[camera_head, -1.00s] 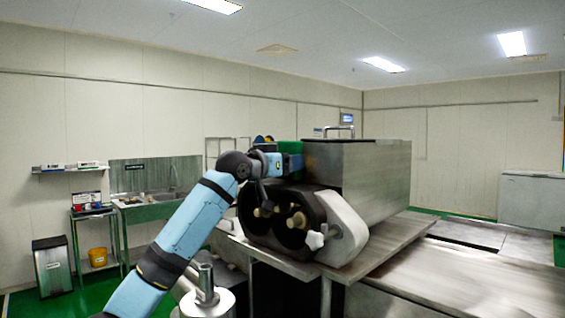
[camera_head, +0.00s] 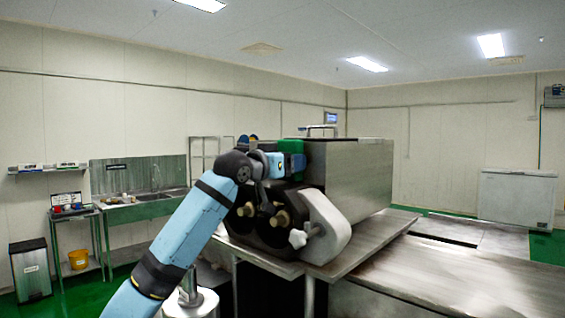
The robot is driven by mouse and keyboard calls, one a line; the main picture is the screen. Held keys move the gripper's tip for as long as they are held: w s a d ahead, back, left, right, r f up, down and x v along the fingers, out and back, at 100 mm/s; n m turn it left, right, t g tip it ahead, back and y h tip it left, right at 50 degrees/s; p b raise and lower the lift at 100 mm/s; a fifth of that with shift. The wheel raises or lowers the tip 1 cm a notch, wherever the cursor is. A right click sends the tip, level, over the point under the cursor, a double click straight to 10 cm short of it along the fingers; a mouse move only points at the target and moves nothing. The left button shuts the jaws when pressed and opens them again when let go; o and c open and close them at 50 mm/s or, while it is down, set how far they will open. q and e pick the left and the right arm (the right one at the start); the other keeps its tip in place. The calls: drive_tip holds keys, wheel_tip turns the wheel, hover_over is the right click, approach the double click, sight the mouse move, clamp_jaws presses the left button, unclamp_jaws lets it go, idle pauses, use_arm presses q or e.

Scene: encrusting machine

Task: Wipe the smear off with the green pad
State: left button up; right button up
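The green pad (camera_head: 292,147) is at the end of my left gripper (camera_head: 278,164), in front of the steel box on top of the encrusting machine (camera_head: 352,180). The gripper appears shut on the pad, though its fingers are small and partly hidden. I cannot tell whether the pad touches the steel. The smear cannot be made out; the pad and my wrist cover part of the machine's front. My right gripper is not in view.
Below my wrist, the machine's dark rollers housing (camera_head: 262,222) and white star knob (camera_head: 298,238) stick out. A steel table (camera_head: 365,244) carries the machine. A sink (camera_head: 150,198) and a bin (camera_head: 31,270) stand far left. A white chest freezer (camera_head: 517,198) stands far right.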

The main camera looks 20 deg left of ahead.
use_arm(q)
drive_tip(key=shift+s+d, duration=0.25)
drive_tip(key=shift+d, duration=0.5)
drive_tip(key=shift+s+d, duration=0.25)
drive_tip(key=shift+d, duration=0.45)
drive_tip(key=shift+w+a, duration=0.3)
drive_tip(key=shift+a, duration=0.5)
drive_tip(key=shift+w+a, duration=0.25)
drive_tip(key=shift+a, duration=0.55)
drive_tip(key=shift+w+a, duration=0.3)
drive_tip(key=shift+a, duration=0.5)
drive_tip(key=shift+w+a, duration=0.3)
drive_tip(key=shift+a, duration=0.6)
drive_tip(key=shift+w+a, duration=0.35)
drive_tip(key=shift+a, duration=0.55)
drive_tip(key=shift+w+a, duration=0.3)
drive_tip(key=shift+a, duration=0.6)
drive_tip(key=shift+v, duration=0.8)
drive_tip(key=shift+b+v, duration=0.5)
drive_tip(key=shift+v, duration=1.7)
drive_tip(key=shift+d, duration=0.1)
